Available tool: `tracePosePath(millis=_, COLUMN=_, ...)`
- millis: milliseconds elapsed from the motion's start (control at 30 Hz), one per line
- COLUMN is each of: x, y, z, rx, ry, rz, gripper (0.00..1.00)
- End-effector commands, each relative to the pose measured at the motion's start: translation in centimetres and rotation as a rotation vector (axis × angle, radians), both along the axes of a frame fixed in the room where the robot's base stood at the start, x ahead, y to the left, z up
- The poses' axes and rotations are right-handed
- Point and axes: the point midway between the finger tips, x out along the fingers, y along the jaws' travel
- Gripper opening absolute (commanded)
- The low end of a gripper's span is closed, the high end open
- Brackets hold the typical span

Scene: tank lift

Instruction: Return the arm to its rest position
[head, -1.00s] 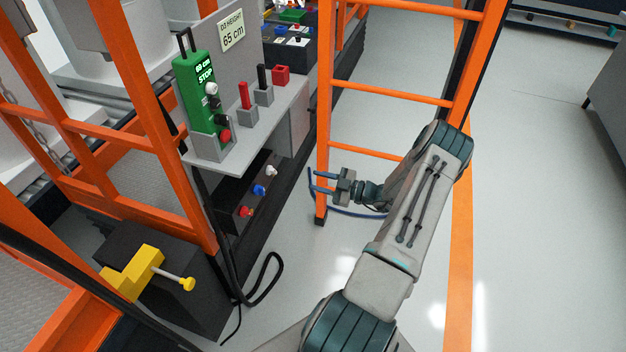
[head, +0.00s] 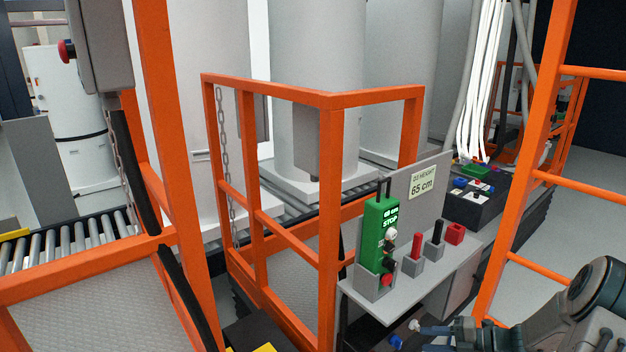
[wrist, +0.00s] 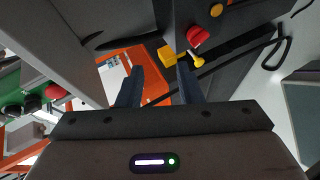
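My arm (head: 590,305) shows at the lower right of the head view, low beside the grey shelf with the controls. In the wrist view my gripper (wrist: 160,85) has its two blue fingers spread apart, with nothing held between them. Beyond the fingers, a yellow part (wrist: 167,55) and a red knob (wrist: 197,37) show against a dark box. In the head view the gripper is only partly visible at the bottom edge, near the shelf's lower front.
The grey shelf (head: 425,285) carries a green control box (head: 373,227) reading STOP, a red lever (head: 413,247) and a black lever (head: 436,233). A sign (head: 422,182) reads 65 cm. Orange railings (head: 332,200) stand left and an orange frame (head: 525,150) right. Open floor lies at far right.

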Motion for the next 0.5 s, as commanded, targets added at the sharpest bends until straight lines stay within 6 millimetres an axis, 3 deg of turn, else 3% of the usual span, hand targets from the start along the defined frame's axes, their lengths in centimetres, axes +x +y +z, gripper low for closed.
tracePosePath(millis=33, x=-0.4, y=1.5, z=1.7, rx=-0.090, ry=-0.071, rz=0.094, gripper=0.33)
tracePosePath(millis=200, x=-2.4, y=5.5, z=5.5, rx=-0.348, ry=-0.328, rz=0.424, gripper=0.33)
tracePosePath(millis=500, x=-7.2, y=10.7, z=11.8, rx=-0.687, ry=-0.820, rz=1.055, gripper=0.33)
